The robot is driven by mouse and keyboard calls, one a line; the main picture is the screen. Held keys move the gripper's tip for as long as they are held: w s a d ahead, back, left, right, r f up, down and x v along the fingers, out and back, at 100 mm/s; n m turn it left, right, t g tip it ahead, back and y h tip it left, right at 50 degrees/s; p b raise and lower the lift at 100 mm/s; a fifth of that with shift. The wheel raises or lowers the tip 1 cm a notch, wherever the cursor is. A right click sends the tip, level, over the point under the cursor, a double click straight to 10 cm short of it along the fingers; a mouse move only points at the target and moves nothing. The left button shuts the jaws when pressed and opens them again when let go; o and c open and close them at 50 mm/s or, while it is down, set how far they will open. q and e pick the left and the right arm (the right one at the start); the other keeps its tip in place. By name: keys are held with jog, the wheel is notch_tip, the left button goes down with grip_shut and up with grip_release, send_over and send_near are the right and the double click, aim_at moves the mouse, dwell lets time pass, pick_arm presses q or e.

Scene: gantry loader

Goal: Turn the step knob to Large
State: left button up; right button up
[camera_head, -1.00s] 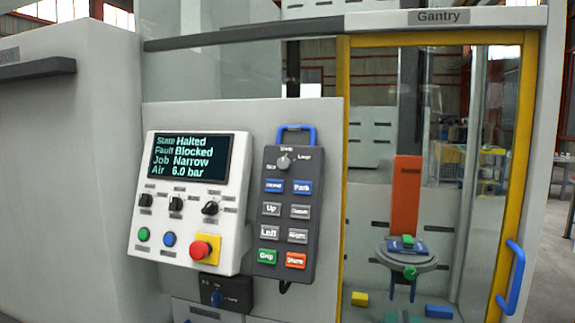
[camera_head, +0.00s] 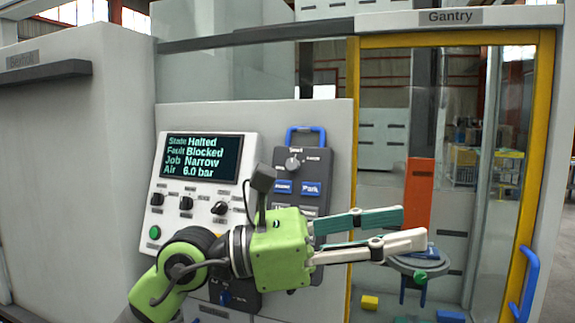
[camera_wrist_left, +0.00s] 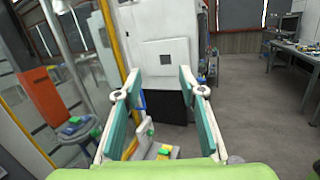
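The pendant (camera_head: 283,171) is a dark panel with a blue handle, hanging right of the control panel. The grey knob (camera_head: 293,164) near its top is uncovered. Small labels surround this knob; they are too blurred to read surely, and its exact setting is unclear. My left gripper (camera_head: 412,229) is open and empty, its green and white fingers pointing right, in front of the pendant's lower part and the glass door. The fingers also show spread apart in the left wrist view (camera_wrist_left: 160,72). Neither finger is at the knob. My right gripper is not in view.
The control panel (camera_head: 152,215) has a screen (camera_head: 201,157) reading Halted, Blocked, Narrow, 6.0 bar. My left arm covers its lower right and the pendant's lower buttons. A yellow-framed door (camera_head: 538,150) with a blue handle (camera_head: 527,285) stands at right.

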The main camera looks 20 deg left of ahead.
pick_arm(q)
jog(key=w+a+m+t+y, duration=0.1)
jog(key=w+a+t+y, duration=0.3)
jog(key=w+a+y, duration=0.15)
jog(key=n+t+y, duration=0.3)
jog(key=t+y, duration=0.2)
jog(key=y, duration=0.5)
send_near(291, 165)
jog(key=p+x, duration=0.5)
jog(key=x, duration=0.2)
jog(key=shift+r, duration=0.2)
jog(key=shift+w+d+f, duration=0.1)
jog(key=shift+w+f, duration=0.2)
jog(key=shift+w, duration=0.4)
grip_shut()
